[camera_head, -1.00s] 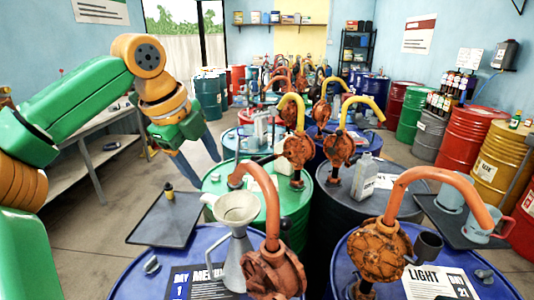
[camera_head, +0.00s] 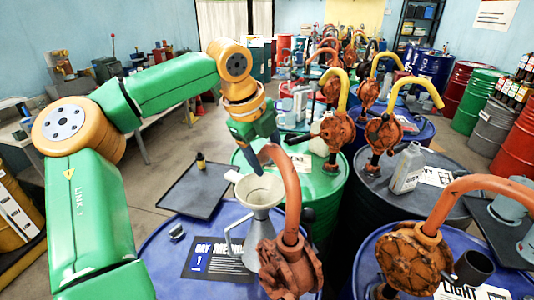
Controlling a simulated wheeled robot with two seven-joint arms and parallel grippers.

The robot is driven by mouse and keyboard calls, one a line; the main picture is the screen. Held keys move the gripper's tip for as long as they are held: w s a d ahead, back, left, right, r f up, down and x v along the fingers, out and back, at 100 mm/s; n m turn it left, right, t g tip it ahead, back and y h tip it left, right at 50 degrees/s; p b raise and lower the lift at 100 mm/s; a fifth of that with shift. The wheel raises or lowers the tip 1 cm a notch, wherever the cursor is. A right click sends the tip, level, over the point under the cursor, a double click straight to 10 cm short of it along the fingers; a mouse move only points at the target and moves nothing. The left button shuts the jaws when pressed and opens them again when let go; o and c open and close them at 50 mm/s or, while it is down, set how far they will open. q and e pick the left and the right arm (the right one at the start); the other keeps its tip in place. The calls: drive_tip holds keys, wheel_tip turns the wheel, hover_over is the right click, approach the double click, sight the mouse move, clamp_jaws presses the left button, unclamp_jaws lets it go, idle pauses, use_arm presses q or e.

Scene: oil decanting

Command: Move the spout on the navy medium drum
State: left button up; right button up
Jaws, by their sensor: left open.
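The navy medium drum (camera_head: 163,256) stands at the front, its label (camera_head: 215,258) partly reading "ME…". A rusty orange pump (camera_head: 288,268) on it carries an orange curved spout (camera_head: 290,190) whose outlet end points left, over a grey funnel jug (camera_head: 258,193) standing on the drum. My left gripper (camera_head: 258,152) is open and points down at the outlet end of the spout. I cannot tell whether its fingers are around the spout or just behind it. My right gripper is out of view.
A dark tray (camera_head: 197,190) with a small dark bottle (camera_head: 201,160) is left of the funnel jug. A green drum (camera_head: 322,190) with its own pump stands behind. The light drum's pump (camera_head: 412,258) is at right. A grey bottle (camera_head: 407,168) stands on a dark drum.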

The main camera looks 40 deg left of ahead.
use_arm(q)
drive_tip(key=shift+s+r, duration=0.1)
drive_tip(key=shift+s, duration=0.2)
drive_tip(key=c, duration=0.7)
clamp_jaws()
